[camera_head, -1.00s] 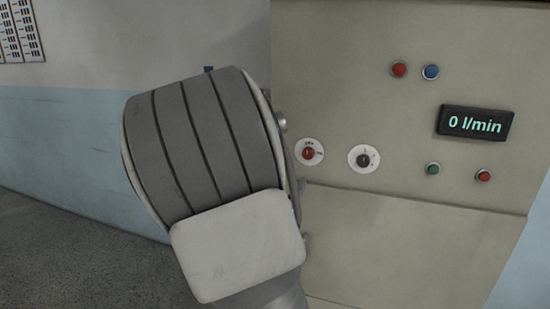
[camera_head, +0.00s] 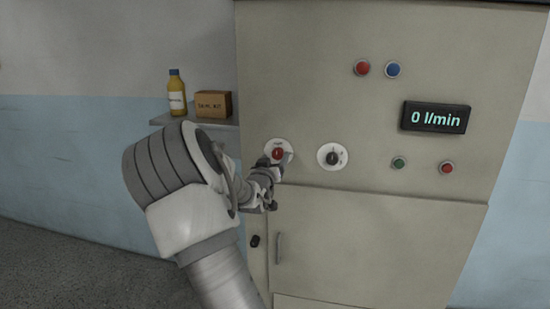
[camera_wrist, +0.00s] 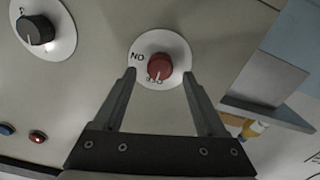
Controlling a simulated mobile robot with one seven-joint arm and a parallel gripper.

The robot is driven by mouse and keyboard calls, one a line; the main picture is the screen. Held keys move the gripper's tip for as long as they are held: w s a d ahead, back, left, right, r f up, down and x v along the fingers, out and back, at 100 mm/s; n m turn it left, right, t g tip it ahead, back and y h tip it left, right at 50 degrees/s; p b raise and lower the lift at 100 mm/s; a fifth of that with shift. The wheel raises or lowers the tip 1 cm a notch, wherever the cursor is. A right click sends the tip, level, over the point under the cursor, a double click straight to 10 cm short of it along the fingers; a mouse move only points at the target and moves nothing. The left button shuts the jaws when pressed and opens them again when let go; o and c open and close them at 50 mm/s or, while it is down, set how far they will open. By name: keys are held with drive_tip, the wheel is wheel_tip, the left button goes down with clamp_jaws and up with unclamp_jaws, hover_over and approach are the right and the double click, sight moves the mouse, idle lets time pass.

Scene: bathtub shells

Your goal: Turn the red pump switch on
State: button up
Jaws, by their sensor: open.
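The red pump switch (camera_head: 278,153) is a red rotary knob on a round white plate on the beige control panel (camera_head: 310,110). In the wrist view the red knob (camera_wrist: 159,67) lies ahead of and between my two open fingers, with a pale pointer line toward the lower lettering; the plate's letters look upside down. My gripper (camera_wrist: 158,82) is open and empty. In the head view my gripper (camera_head: 275,165) is at the knob's lower left edge, partly hidden by my wrist. Whether the fingers touch the knob cannot be told.
A black knob (camera_head: 332,157) sits right of the red one. The display (camera_head: 436,117) reads 0 l/min. Red and blue lights (camera_head: 393,70) are above. A shelf (camera_head: 215,125) with a bottle (camera_head: 177,93) and a box (camera_head: 213,104) stands left, close to my arm.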

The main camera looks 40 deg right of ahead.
drive_tip(key=shift+w+d, duration=0.4)
drive_tip(key=shift+d, duration=0.05)
clamp_jaws()
